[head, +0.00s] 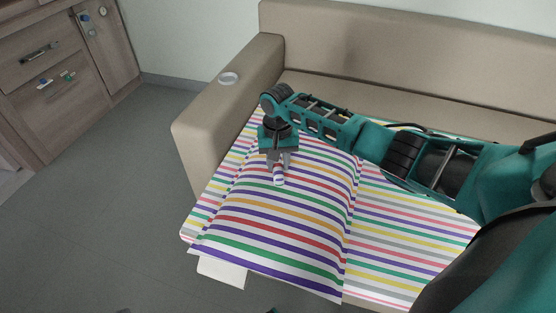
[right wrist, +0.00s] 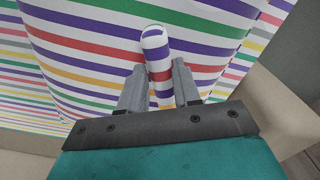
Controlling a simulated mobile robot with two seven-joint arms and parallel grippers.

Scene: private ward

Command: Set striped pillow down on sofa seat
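The striped pillow (head: 270,220) lies over the left part of the sofa seat (head: 400,245), which has a similar striped cover. Its front edge reaches the seat's front edge and seems to hang slightly past it. My right gripper (head: 279,172) points down onto the pillow's upper middle. In the right wrist view, a raised striped tab of the pillow (right wrist: 157,55) sits between the fingers (right wrist: 158,88), which appear closed against both its sides. Whether the pillow's underside rests fully on the seat is hidden. My left gripper is not in view.
The backrest (head: 400,50) runs behind. A wooden cabinet (head: 60,75) stands at the far left. The grey floor (head: 110,200) between is clear.

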